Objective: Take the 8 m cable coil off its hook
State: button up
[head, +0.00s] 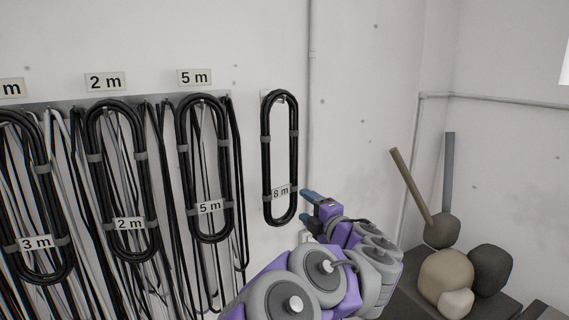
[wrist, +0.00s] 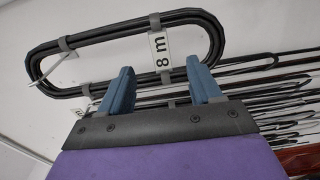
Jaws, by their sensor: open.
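The 8 m cable coil (head: 266,150) is a long black oval loop with grey ties, hanging upright on a hook (head: 281,98) on the white wall, right of the other coils. Its white "8 m" tag (head: 281,192) is near its lower part. My gripper (head: 309,196) is just right of the coil's lower end in the head view. In the wrist view, the coil (wrist: 110,40) lies beyond the blue fingers, with its tag (wrist: 160,52) above the gap between them. My gripper (wrist: 160,92) is open, with nothing clearly held between its fingers.
The 5 m coil (head: 183,150), 2 m coil (head: 96,180) and 3 m coil (head: 62,250) hang to the left among many loose cables. A vertical pipe (head: 311,90) runs close right of the 8 m coil. Rounded stones (head: 446,272) sit at the lower right.

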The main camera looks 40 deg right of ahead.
aim_at(281, 193)
jog(key=w, duration=0.5)
jog(key=w+a, duration=0.1)
jog(key=w, duration=0.1)
jog(key=shift+w+r, duration=0.25)
jog(key=shift+w, duration=0.05)
jog(key=shift+w+d, duration=0.1)
jog(key=shift+w, duration=0.25)
jog(key=shift+w+d+p, duration=0.2)
jog(key=shift+d+p, duration=0.1)
jog(key=shift+d, duration=0.15)
jog(key=w, duration=0.1)
jog(key=w+d, duration=0.1)
jog(key=w, duration=0.2)
jog(key=shift+w+d+f+p, duration=0.1)
jog(key=shift+d+f+p, duration=0.05)
jog(key=shift+f+p, duration=0.15)
jog(key=shift+w+a, duration=0.3)
jog(key=shift+w, duration=0.1)
jog(key=shift+s+a+r, duration=0.1)
jog(key=shift+a, duration=0.1)
jog(key=shift+c, duration=0.8)
jog(key=shift+d, duration=0.5)
jog(key=c, duration=0.6)
jog(key=shift+a, duration=0.25)
grip_shut()
